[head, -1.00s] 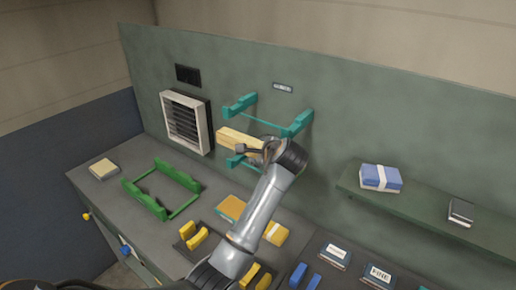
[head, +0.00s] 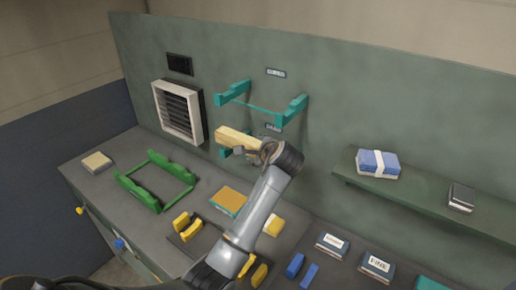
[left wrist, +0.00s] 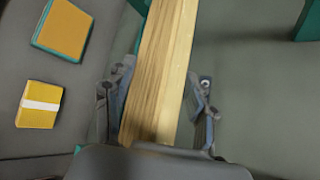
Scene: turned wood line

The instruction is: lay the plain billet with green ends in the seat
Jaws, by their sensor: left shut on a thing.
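A plain pale wooden billet (head: 234,138) is in my left gripper (head: 266,149), held in the air in front of the back panel. In the left wrist view the billet (left wrist: 162,70) runs lengthwise between the two fingers; no green end can be made out. Teal wall brackets (head: 292,110) joined by a thin bar form an upper seat behind and above the billet. A lower teal bracket (head: 226,152) shows partly behind it, the rest hidden. A green cradle (head: 140,193) stands empty on the bench at left. My right gripper is not in view.
Yellow cradle blocks (head: 182,221), an orange-topped block (head: 229,200) and blue blocks (head: 295,265) are on the bench. A louvred vent (head: 178,110) is on the panel. A shelf (head: 425,197) at right carries a blue bundle (head: 378,164) and a dark box.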

